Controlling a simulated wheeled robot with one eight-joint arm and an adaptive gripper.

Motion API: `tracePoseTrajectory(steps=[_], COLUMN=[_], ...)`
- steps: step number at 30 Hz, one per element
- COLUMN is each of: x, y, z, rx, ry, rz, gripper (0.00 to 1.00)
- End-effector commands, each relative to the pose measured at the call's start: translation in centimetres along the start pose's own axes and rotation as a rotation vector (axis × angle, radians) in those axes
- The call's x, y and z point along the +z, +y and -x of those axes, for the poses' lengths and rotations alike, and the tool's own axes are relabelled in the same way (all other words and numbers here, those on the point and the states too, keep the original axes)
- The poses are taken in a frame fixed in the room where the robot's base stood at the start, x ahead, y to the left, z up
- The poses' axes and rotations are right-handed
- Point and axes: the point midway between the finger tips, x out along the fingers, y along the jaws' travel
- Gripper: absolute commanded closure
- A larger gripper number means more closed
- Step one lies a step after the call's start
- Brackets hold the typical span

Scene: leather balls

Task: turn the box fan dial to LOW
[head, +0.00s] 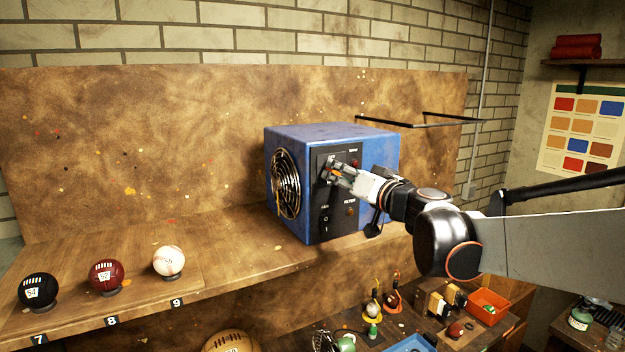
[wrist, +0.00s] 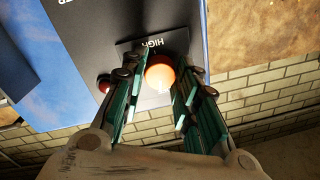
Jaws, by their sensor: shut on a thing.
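The blue box fan (head: 325,133) stands on the wooden shelf, with a round grille (head: 286,183) on its left face and a black control panel (head: 323,205) on its front. My gripper (head: 328,173) is at the upper left of this panel. In the wrist view, my gripper (wrist: 158,90) has its green-padded fingers on both sides of a round orange dial (wrist: 160,73). It is shut on the dial. The word HIGH shows upside down beside the dial. A LOW mark and the pointer cannot be made out; the fingers cover much of the dial's surroundings.
A small red button (wrist: 104,83) sits close to the left finger in the wrist view. A FILTER knob (head: 351,211) is lower on the panel. Black, red and white balls (head: 169,262) stand on the shelf at left. A black rail (head: 420,124) is behind right.

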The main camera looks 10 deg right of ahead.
Motion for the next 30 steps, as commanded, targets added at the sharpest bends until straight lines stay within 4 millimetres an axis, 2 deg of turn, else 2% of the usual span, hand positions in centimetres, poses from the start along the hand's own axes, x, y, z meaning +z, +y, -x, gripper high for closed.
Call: tracePoseTrajectory(steps=[30], x=[0.31], y=[-0.09], z=[0.0], rx=[-0.014], ry=[0.068], rz=[-0.956], gripper=[0.96])
